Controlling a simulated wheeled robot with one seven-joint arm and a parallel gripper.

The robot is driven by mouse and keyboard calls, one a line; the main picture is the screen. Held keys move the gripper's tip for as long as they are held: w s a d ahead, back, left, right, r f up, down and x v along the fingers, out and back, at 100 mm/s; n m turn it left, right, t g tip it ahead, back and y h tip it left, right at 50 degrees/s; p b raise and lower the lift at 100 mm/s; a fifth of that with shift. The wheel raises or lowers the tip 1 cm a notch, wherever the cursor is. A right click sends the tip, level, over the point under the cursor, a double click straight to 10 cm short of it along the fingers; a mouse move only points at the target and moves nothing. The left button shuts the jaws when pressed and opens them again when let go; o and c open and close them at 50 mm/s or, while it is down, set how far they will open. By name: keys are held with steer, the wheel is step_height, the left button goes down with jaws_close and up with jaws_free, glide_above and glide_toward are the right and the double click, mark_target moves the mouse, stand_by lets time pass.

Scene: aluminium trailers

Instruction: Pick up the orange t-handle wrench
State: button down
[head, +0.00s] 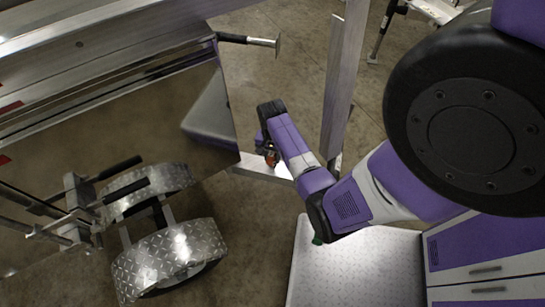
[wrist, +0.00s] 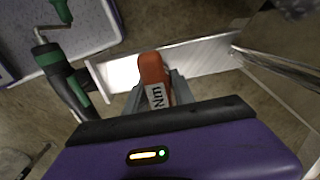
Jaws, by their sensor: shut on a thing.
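The orange t-handle wrench (wrist: 152,70) shows in the wrist view as an orange grip with a white "Nm" label, upright in the picture between my fingers. My gripper (wrist: 157,92) is shut on it. In the head view, only a small orange part of the wrench (head: 271,158) shows beside my gripper (head: 268,150), at the light metal beam. The rest of the wrench is hidden by my fingers and wrist. I cannot tell whether it touches the beam.
A metal beam (wrist: 205,55) lies just behind the wrench. A green-and-black crank tool (wrist: 62,78) is close on the left. In the head view, an upright metal post (head: 343,85) stands right of my gripper, a trailer panel (head: 150,115) left, and diamond-plate fenders (head: 170,260) lower left.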

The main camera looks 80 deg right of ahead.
step_height(320, 180, up, 19)
steer(key=p, duration=0.2)
